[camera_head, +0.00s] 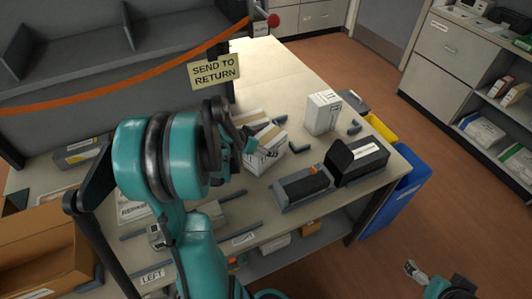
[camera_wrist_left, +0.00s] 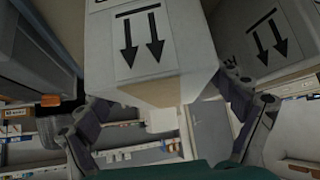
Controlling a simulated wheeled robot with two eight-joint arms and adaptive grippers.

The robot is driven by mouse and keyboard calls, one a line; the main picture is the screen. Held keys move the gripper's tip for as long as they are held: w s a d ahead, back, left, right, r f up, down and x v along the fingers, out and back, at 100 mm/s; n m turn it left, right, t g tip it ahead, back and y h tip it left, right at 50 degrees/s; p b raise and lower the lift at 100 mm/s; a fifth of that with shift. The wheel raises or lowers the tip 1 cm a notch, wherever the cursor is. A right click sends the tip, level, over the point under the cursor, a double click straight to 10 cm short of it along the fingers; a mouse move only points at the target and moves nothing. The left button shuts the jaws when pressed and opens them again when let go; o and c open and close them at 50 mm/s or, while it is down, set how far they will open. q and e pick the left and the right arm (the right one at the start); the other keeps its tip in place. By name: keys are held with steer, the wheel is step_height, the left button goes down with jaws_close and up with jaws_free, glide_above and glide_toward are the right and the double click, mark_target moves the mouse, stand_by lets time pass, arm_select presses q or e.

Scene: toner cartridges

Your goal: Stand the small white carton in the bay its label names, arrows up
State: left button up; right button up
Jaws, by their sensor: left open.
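A white carton (camera_head: 264,156) lies at my left gripper (camera_head: 244,146) in the head view, partly hidden by it. In the left wrist view a white carton (camera_wrist_left: 150,45) with two black arrows fills the space between the open fingers. The arrows point down in that picture. I cannot tell whether the fingers touch it. A second arrow-marked white face (camera_wrist_left: 268,40) shows at the right. Another white carton (camera_head: 322,113) stands upright farther back on the table. My right gripper (camera_head: 416,271) is at the lower right, away from the table, its jaws too small to judge.
Grey strips divide the table (camera_head: 262,62). A "LEFT" label (camera_head: 152,276) is on the front edge. A dark tray (camera_head: 301,188) and a black cartridge (camera_head: 358,158) lie at the right. A brown box (camera_head: 40,250) is at left.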

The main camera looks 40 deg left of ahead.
arm_select(q)
steer(key=shift+x, duration=1)
steer(key=shift+r, duration=0.1)
steer(key=shift+c, duration=0.4)
steer(key=c, duration=1.7)
steer(key=shift+o, duration=0.2)
steer(key=shift+r, duration=0.15)
